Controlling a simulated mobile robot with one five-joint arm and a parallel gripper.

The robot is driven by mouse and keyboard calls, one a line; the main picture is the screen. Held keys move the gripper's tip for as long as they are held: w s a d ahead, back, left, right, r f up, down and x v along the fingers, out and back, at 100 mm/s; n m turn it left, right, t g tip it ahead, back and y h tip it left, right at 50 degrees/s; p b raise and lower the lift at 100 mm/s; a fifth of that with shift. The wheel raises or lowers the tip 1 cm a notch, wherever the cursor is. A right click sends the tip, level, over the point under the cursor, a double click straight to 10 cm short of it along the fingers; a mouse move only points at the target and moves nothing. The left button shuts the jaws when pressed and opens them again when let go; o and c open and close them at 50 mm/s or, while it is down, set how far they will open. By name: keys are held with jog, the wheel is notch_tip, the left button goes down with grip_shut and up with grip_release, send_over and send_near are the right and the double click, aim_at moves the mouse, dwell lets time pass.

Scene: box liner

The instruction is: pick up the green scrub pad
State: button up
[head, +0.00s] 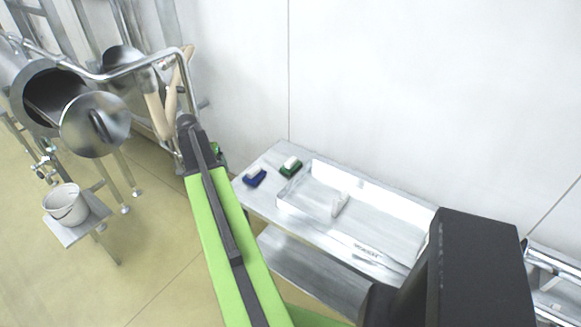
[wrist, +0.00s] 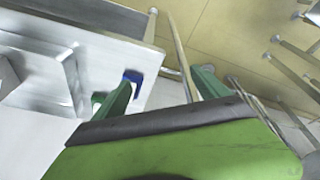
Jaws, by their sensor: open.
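The green scrub pad (head: 290,168), with a white block on it, lies on the metal table beside the tray's left corner in the head view.
A shallow metal tray (head: 312,212) fills much of the table (head: 258,203). A wall stands behind. Metal vessels and a white bucket (head: 66,207) are at left.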

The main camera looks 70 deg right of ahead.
jog(key=s+d+r+m, duration=0.1)
jog(key=s+d+m, duration=0.3)
jog(key=s+d, duration=1)
jog(key=m+g+h, duration=0.1)
jog(key=m, duration=0.2)
send_near(289, 161)
jog(key=shift+n, duration=0.3)
jog(key=b+x, duration=0.6)
jog(key=b, duration=0.5)
jog(key=shift+w+f, duration=0.1)
jog(key=shift+f, duration=0.15)
jog(key=shift+d, duration=0.1)
